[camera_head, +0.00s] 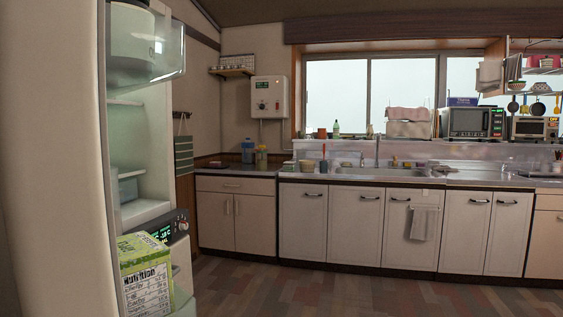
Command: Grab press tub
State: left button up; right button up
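I cannot tell for sure which thing is the press tub. A white, round tub-like container (131,38) stands high at the upper left, partly behind a clear, curved panel (172,55). A blue-tinted container (248,150) with a darker top stands on the far counter, left of the sink. A small pale container (128,188) sits on a lower shelf inside the open white unit at left, partly hidden by its edge. Neither of my grippers shows in this view.
The tall white unit (52,160) fills the left side. A green and white box with a nutrition label (146,284) stands low in front of it. The far counter (235,172) holds a sink, with a microwave (465,122) at right. The floor (330,290) is clear.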

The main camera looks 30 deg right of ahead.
aim_at(262, 156)
jog(key=i+l, duration=0.15)
jog(key=l, duration=0.2)
jog(key=i+l+z, duration=0.1)
jog(key=l, duration=0.25)
jog(key=i+l, duration=0.65)
jog(key=i+l+z, duration=0.1)
jog(key=i+l, duration=0.35)
jog(key=i, duration=0.2)
jog(key=i+l, duration=0.35)
jog(key=i, duration=0.15)
jog(key=i+l+z, duration=0.1)
jog(key=i+l, duration=0.3)
jog(key=i, duration=0.15)
jog(key=i+l, duration=0.3)
jog(key=i, duration=0.2)
jog(key=i+z, duration=0.15)
jog(key=z, duration=0.35)
jog(key=i+j+z, duration=0.1)
jog(key=z, duration=0.4)
jog(key=j, duration=0.1)
